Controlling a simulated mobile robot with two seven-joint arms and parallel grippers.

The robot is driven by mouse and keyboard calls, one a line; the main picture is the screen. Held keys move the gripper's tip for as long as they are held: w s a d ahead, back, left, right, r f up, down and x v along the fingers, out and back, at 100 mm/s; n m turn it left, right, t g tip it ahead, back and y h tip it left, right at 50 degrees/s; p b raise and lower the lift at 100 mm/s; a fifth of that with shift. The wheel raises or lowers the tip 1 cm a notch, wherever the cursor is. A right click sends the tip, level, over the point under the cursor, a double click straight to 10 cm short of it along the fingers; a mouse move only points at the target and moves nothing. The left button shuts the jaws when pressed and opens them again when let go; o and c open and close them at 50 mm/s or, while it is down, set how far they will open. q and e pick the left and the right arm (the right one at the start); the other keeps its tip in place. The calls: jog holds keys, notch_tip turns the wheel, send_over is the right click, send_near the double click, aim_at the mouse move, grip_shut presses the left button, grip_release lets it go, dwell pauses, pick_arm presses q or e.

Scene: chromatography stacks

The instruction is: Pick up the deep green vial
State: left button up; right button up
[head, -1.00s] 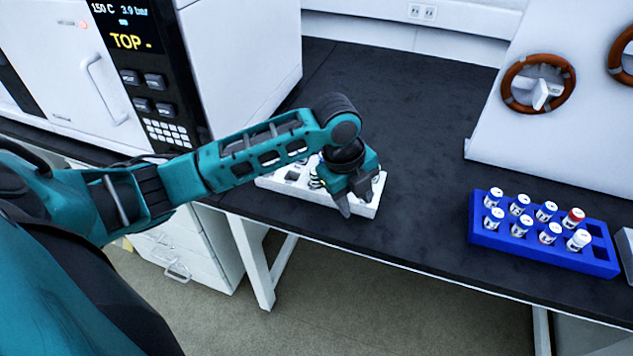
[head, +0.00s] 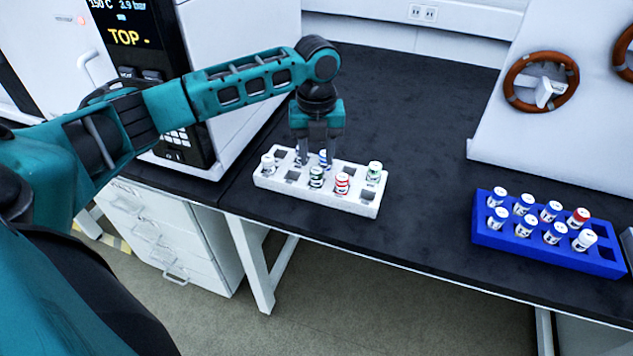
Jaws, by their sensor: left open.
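A white rack (head: 345,204) stands near the front edge of the dark bench and holds several vials. A vial with a deep green band (head: 317,178) sits upright in its front row, left of a red-banded vial (head: 342,184). Another vial with green markings (head: 374,172) stands at the right end of the rack. My left gripper (head: 317,158) points down over the rack's back row, open. Its fingers are around or just above a blue-marked vial (head: 323,157), behind the deep green one; I cannot tell if they touch it. My right gripper is not in view.
A white-capped vial (head: 268,164) stands at the rack's left end. A blue rack (head: 545,253) with several vials lies to the right. A white panel with brown rings (head: 541,82) stands behind it. A white instrument (head: 235,70) is at left. The bench between the racks is clear.

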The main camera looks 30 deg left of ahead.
aim_at(317, 170)
pick_arm(q)
jog(key=shift+f+b, duration=0.45)
jog(key=shift+f, duration=2.3)
jog(key=shift+c, duration=0.4)
grip_shut()
jog(key=shift+r, duration=0.2)
